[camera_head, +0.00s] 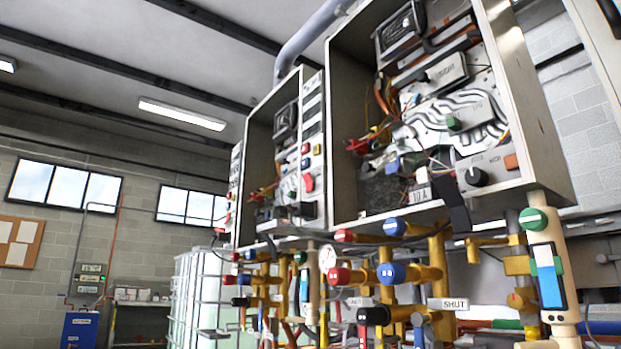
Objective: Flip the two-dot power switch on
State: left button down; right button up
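Two open-front heater cabinets hang side by side, a near one (517,85) at the right and a farther one (262,130) to its left. A green knob (455,123) sits higher up inside. The far cabinet's side strip carries small red controls, including a red switch-like part (308,183). I cannot make out two dots on any control, so I cannot tell which is the two-dot power switch. Neither gripper is in view.
Yellow pipes with red and blue valve knobs (392,273) crowd the space below the cabinets. A SHUT tag (448,304) hangs there. A cream post (548,235) stands at the right. A caged white tank (195,290) and blue box (80,330) stand farther left.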

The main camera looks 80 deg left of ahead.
aim_at(309, 182)
jog(key=k+l+u, duration=0.15)
jog(key=u, duration=1.75)
jog(key=k+j+u, duration=0.3)
jog(key=i+l, duration=0.05)
